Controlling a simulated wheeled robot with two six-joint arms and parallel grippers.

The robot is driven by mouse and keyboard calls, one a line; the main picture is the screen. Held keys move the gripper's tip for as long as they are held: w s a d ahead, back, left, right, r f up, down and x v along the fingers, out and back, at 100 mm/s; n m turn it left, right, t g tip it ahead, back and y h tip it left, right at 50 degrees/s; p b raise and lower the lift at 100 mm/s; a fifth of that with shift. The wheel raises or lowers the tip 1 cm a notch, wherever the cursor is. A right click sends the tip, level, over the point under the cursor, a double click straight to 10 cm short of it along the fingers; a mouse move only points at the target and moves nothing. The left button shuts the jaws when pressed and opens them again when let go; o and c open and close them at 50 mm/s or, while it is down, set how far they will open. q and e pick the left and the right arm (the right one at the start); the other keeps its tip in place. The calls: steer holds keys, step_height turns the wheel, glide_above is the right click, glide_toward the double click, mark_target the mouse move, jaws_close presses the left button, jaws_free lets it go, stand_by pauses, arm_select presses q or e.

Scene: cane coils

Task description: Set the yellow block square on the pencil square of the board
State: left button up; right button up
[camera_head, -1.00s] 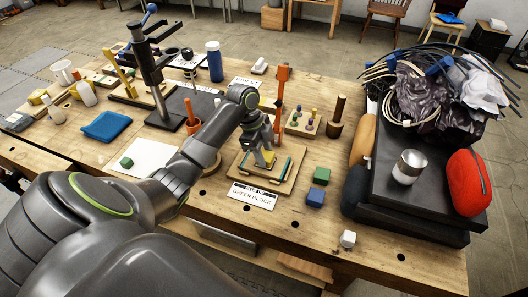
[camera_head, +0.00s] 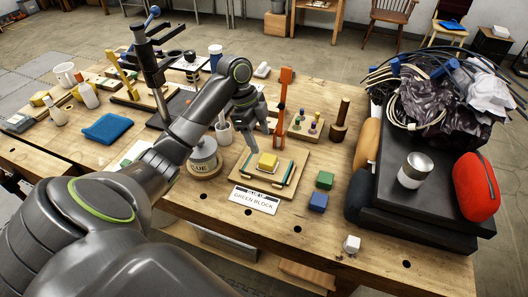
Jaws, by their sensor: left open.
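The yellow block (camera_head: 267,162) sits on the wooden board (camera_head: 288,158), near the board's middle. The pencil square cannot be made out; whether the block stands square on it is too small to tell. My left gripper (camera_head: 261,143) is open and empty, above and just behind the block, apart from it as far as I can see. Its arm comes in from the left. My right gripper is not in view.
Green strips lie on the board at both sides of the block. A label card (camera_head: 254,200) lies in front. A green block (camera_head: 325,180) and a blue block (camera_head: 317,202) stand to the right. A glue pot (camera_head: 204,158) stands left. An orange upright tool (camera_head: 283,100) rises behind.

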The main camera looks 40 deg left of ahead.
arm_select(q)
steer(key=v, duration=0.4)
steer(key=shift+r+p, duration=0.15)
steer(key=shift+p, duration=0.2)
